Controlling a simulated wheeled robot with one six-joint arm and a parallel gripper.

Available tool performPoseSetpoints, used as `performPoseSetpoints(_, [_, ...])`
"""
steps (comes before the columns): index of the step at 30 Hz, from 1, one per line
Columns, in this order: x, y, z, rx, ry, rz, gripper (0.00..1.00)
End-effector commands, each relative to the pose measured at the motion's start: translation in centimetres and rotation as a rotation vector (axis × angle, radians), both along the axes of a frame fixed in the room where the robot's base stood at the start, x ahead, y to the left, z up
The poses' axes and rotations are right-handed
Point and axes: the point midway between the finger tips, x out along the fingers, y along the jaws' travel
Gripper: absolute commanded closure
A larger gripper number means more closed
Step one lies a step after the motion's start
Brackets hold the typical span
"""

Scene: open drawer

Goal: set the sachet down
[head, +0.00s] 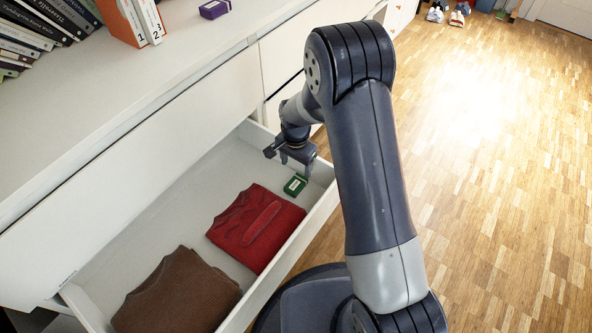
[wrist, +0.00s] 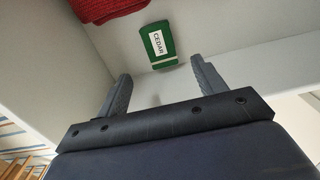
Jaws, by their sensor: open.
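The green sachet (head: 295,185) lies in the open drawer (head: 232,160), near its far end. In the wrist view the sachet (wrist: 158,44) shows a white label reading CEDAR and lies on the drawer floor close to a wall. My gripper (head: 291,160) is over the far end of the drawer, beside the sachet in the head view. In the wrist view my gripper (wrist: 157,84) has its two fingers spread wide with nothing between them. The sachet is beyond the fingertips and looks clear of both.
A folded red sweater (head: 256,228) and a folded brown sweater (head: 178,295) lie in the drawer. A purple box (head: 214,9), orange-and-white binders (head: 138,20) and books (head: 45,25) stand on the dresser top (head: 90,90). Drawer floor shows bare behind the sweaters.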

Motion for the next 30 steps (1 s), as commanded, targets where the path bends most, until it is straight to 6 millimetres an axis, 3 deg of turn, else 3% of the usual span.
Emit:
performPoseSetpoints(3, [0.0, 0.0, 1.9, 0.0, -0.001, 0.0, 0.34])
performPoseSetpoints(7, [0.0, 0.0, 2.7, 0.0, 0.0, 0.0, 0.34])
performPoseSetpoints(30, [0.0, 0.0, 2.8, 0.0, 0.0, 0.0, 0.34])
